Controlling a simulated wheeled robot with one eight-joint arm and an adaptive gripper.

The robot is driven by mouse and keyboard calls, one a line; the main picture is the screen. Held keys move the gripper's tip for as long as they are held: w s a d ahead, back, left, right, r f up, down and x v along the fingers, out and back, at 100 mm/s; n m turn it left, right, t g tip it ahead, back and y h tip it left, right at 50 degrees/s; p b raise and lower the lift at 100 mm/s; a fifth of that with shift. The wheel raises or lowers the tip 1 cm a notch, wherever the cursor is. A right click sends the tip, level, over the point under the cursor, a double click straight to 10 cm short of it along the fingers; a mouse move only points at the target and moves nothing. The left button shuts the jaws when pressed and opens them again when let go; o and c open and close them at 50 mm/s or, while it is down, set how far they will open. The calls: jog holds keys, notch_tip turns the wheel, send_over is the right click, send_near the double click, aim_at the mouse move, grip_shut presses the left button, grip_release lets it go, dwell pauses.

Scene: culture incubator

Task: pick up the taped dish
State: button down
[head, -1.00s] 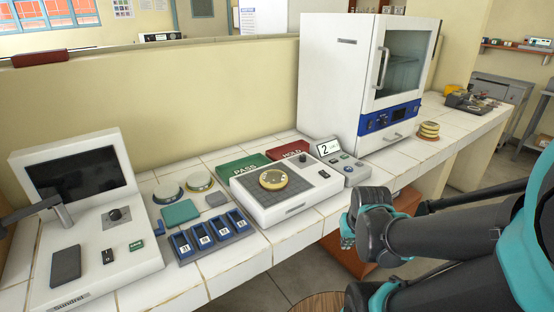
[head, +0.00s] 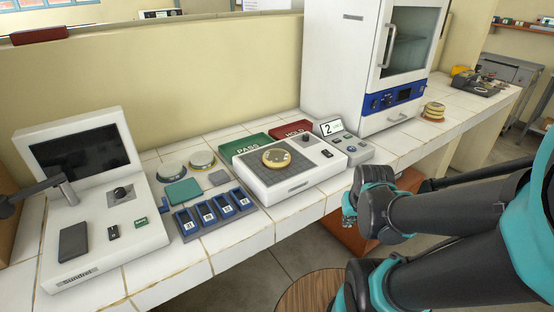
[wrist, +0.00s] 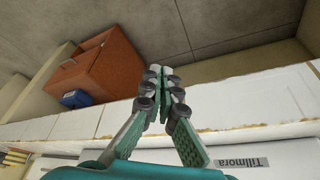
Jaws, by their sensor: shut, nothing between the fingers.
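A round dish with an amber rim and dark spots (head: 277,158) lies on the dark grid top of the white counter device (head: 290,190). Two paler dishes, one (head: 172,169) and another (head: 202,160), sit on the counter left of it. A stack of yellowish dishes (head: 433,112) stands right of the incubator. I cannot make out which dish bears tape. My gripper (head: 348,212) is in front of the counter edge, right of the device and apart from every dish. In the wrist view its fingers (wrist: 160,72) are shut and empty, over the counter's front edge.
A white incubator (head: 362,60) stands at the back. Green PASS (head: 247,150) and red HOLD (head: 291,130) pads lie behind the device. A numbered blue rack (head: 215,217) and a monitor unit (head: 75,160) are at left. An orange-brown box (wrist: 105,68) is below the counter.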

aim_at(277, 156)
jog(key=c, duration=2.2)
grip_release()
